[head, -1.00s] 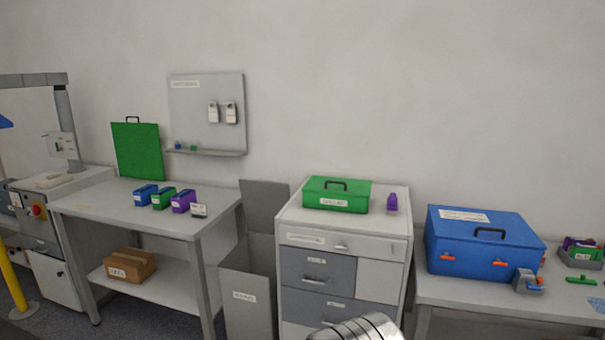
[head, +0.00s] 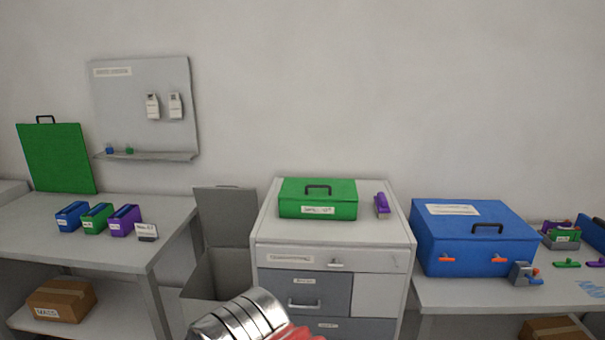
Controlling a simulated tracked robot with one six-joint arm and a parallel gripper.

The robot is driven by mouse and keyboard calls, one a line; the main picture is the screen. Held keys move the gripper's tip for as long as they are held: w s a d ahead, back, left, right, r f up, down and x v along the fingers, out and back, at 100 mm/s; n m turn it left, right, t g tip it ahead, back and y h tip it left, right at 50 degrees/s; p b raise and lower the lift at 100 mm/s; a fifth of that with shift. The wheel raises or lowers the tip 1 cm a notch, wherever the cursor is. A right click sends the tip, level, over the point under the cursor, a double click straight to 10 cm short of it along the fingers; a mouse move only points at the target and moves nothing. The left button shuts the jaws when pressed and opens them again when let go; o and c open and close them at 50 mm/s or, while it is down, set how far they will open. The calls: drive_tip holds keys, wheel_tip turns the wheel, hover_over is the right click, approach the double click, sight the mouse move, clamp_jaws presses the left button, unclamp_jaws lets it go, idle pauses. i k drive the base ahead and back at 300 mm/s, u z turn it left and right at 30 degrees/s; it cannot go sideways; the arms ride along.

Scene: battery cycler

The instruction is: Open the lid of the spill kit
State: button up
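A green box (head: 318,204) with a dark handle on its closed lid (head: 317,189) sits on top of the white and grey drawer cabinet (head: 335,238). Its white front label (head: 317,210) is too small to read with certainty, but the box may be the spill kit. A blue case (head: 470,244) with a handle and orange front latches stands shut on the right table; its label is also unreadable. Only a silver ribbed and red part of my arm shows at the bottom of the head view. My gripper's fingers are not in view.
A purple object (head: 381,206) stands close beside the green box. A grey bin (head: 213,275) with its lid up is left of the cabinet. Small blue, green and purple boxes stand on the left table (head: 165,213). A small clamp-like object (head: 522,274) is by the blue case.

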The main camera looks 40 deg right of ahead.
sight(302, 189)
drive_tip(key=z, duration=0.25)
drive_tip(key=i, duration=0.8)
drive_tip(key=z, duration=1)
drive_tip(key=i, duration=0.6)
drive_tip(key=z, duration=0.35)
